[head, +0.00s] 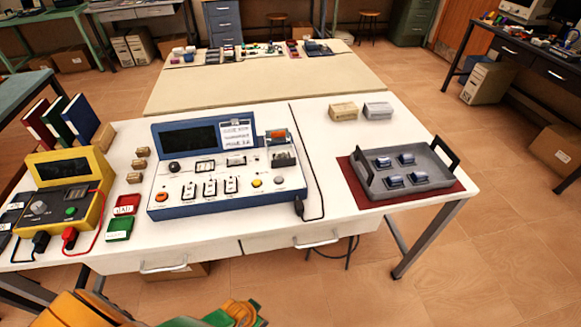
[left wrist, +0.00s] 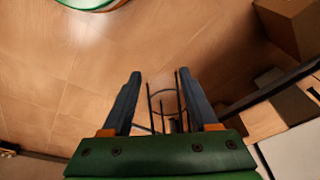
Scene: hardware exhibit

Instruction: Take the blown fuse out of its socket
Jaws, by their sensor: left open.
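A blue instrument panel (head: 230,202) stands on the white workbench (head: 310,240). It has a dark screen (head: 190,138), switches, knobs and buttons. At its upper right is a grey holder-like part (head: 284,158) with an orange-red part (head: 277,134) above it. I cannot tell which part is the blown fuse or its socket. My left gripper (left wrist: 158,85) is open and empty in the left wrist view, its dark fingers apart above the floor. Part of my left arm shows at the bottom of the head view, short of the bench; its fingertips are not visible there. My right gripper is not in view.
A grey tray (head: 435,185) with several dark blocks sits on a red mat (head: 352,190) at the right. A yellow meter (head: 96,188) with leads stands at the left, near red and green boxes. A black cable (head: 318,180) lies right of the panel. Two boxes (head: 343,111) sit behind.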

